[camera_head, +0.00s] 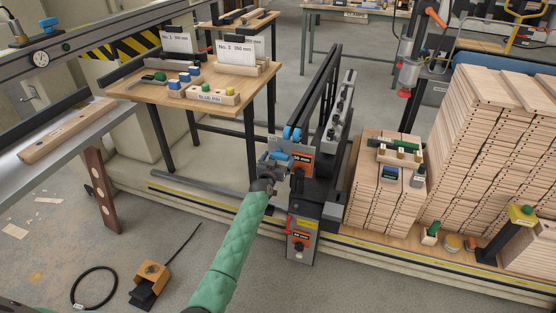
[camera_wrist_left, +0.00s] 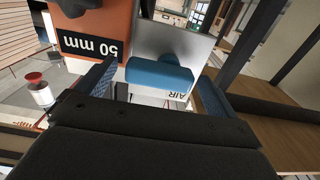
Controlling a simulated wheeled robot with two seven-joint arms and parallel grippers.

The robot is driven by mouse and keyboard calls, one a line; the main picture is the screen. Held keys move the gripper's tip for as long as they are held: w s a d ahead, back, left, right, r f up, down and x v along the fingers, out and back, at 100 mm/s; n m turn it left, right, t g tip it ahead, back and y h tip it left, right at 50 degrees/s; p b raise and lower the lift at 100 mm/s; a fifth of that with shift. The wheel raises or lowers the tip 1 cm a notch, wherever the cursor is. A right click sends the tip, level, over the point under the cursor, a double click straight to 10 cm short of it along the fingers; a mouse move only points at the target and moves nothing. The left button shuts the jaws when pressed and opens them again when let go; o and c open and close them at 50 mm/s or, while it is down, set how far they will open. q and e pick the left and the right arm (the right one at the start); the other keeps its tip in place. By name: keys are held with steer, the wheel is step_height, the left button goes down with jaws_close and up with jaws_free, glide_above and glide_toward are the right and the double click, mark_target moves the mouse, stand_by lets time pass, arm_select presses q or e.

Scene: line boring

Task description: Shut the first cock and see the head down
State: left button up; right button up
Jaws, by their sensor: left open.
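A blue cock handle (camera_wrist_left: 160,75) sits on a grey plate marked AIR in the left wrist view. It also shows in the head view (camera_head: 279,156), beside an orange boring head (camera_head: 303,162). The orange block (camera_wrist_left: 90,25) with its 50 mm label stands left of the handle in the wrist view. My left gripper (camera_wrist_left: 155,92) is open, its two blue-padded fingers on either side of the handle; I cannot tell whether they touch it. In the head view the left gripper (camera_head: 271,168) reaches the unit from below.
Tall stacks of drilled boards (camera_head: 490,150) stand at right. A wooden table (camera_head: 185,98) with cards and blocks is at back left. A foot pedal (camera_head: 149,281) and a black cable loop (camera_head: 94,288) lie on the floor. A yellow-striped rail (camera_head: 200,198) crosses the floor.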

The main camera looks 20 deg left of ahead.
arm_select(q)
steer(key=c, duration=1)
arm_select(e)
steer(key=shift+s, duration=0.45)
